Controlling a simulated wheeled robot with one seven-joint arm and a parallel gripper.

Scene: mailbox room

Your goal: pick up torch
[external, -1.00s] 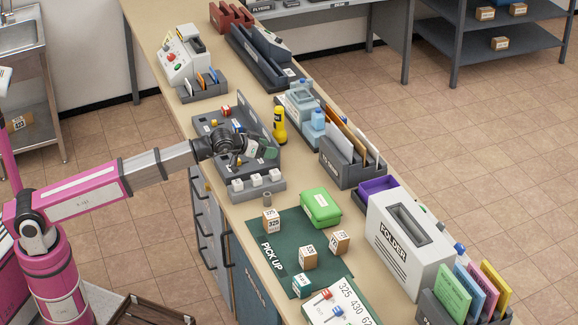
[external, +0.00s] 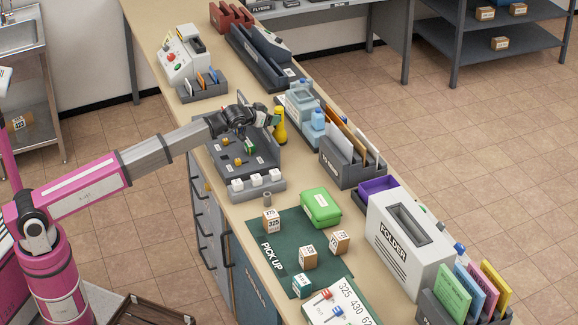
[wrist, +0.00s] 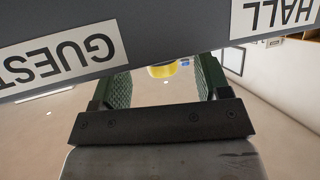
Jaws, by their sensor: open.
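The torch (external: 280,127) is yellow with a dark band. It stands upright on the counter, behind the grey key panel. Its top end (wrist: 162,71) shows as a small yellow patch between my finger pads in the wrist view, and the rest is hidden by the panel. My gripper (external: 268,118) is open and raised above the panel, close to the torch's upper part on its left side. I cannot tell whether a finger touches the torch.
The grey key panel (external: 265,155) has labels; its grey board (wrist: 180,25) crosses the wrist view close to the fingers. A green box (external: 320,207) sits nearer.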

